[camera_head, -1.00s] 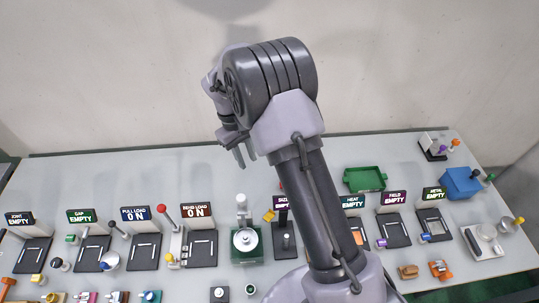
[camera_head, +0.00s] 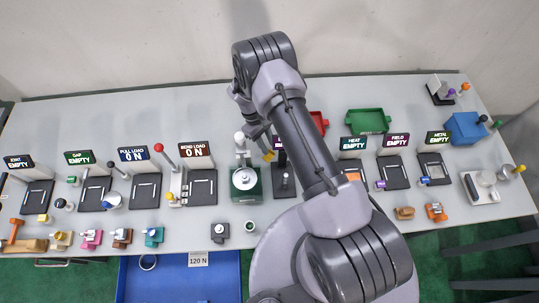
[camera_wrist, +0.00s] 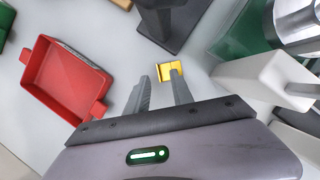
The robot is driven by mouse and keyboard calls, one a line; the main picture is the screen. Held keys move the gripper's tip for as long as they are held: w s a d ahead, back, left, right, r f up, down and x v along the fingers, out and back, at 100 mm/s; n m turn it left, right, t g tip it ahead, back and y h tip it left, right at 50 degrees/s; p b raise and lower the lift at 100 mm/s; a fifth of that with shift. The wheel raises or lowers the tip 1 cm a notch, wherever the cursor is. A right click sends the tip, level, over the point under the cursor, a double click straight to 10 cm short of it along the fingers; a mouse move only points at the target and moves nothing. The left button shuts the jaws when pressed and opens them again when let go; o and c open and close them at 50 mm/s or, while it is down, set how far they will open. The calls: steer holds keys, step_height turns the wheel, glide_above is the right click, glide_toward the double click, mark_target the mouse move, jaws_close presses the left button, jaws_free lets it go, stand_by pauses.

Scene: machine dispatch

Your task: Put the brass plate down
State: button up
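A small brass-yellow plate (camera_wrist: 161,50) shows in the wrist view just past my gripper's fingertips, against the grey tabletop. In the head view the brass plate (camera_head: 268,155) is between the green-based press and the dark stand with a post. My gripper (camera_wrist: 160,76) is open, its two fingers apart with grey table showing between them. The right fingertip overlaps the plate's lower edge in the picture; I cannot tell whether it touches. In the head view my gripper (camera_head: 262,139) is just above and behind the plate, partly hidden by my arm.
The dark stand (camera_head: 284,182) and green-based press (camera_head: 246,193) stand close on both sides. A red tray (camera_wrist: 66,80) is near the gripper, and a green tray (camera_head: 368,121) lies farther right. Dark stations with signs line the table (camera_head: 90,120); its back strip is mostly clear.

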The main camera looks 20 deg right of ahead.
steer(key=shift+x, duration=0.8)
steer(key=shift+c, duration=0.5)
jaws_close()
